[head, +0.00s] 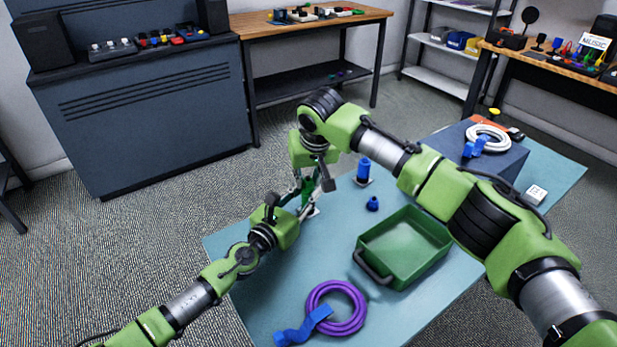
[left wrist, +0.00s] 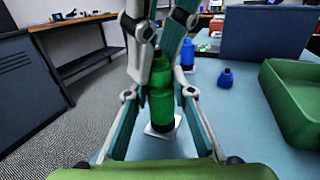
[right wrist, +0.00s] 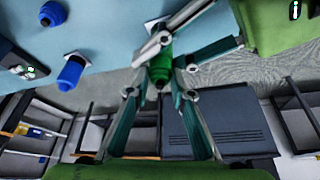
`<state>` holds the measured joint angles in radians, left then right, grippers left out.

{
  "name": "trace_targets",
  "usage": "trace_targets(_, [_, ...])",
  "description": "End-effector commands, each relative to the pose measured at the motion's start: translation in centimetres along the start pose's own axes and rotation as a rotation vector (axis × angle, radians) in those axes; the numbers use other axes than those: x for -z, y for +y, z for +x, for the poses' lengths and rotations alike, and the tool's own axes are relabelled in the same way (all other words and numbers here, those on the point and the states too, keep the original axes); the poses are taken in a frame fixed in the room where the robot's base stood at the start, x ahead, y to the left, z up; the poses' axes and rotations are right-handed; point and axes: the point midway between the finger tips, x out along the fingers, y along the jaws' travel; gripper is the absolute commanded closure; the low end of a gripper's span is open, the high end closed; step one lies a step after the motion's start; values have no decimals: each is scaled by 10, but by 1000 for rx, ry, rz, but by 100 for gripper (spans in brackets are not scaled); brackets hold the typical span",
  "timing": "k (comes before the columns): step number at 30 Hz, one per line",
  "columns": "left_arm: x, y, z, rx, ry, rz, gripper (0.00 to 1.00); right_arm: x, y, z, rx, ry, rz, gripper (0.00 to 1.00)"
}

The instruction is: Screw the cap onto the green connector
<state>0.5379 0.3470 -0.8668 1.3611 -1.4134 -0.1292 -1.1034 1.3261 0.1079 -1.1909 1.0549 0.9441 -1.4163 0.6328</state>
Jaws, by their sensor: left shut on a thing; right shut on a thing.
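The green connector (left wrist: 161,105) stands upright on a small white plate (left wrist: 160,131), with a dark band near its foot. My left gripper (left wrist: 160,95) is shut around its body from the side; it also shows in the head view (head: 298,196). My right gripper (right wrist: 160,88) comes down from above and is shut on the green cap (right wrist: 160,70) at the connector's top. Both sets of fingers are close together there. The fingers hide the seam, so I cannot tell how far the cap is seated.
A blue connector (head: 363,170) and a loose blue cap (head: 372,203) stand on the table (head: 270,262) right of the grippers. A green tray (head: 424,230), a coiled purple cable (head: 355,318) and a blue box (head: 505,168) bearing a white cable (head: 492,134) lie around them.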

Motion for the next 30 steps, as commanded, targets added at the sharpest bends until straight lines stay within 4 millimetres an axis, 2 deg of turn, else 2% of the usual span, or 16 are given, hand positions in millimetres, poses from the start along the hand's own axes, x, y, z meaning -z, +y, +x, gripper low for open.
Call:
trace_targets(1, [-3,-4,1,8,-6,3,100,-8,5,10,-11,-17,3,87])
trace_targets(2, [-3,-4,1,9,-7,3,100,-8,5,10,-11,-18,3,87])
trace_targets(30, [-6,-4,1,7,-11,2,100,-7,6,4,-11,-28,-4,87])
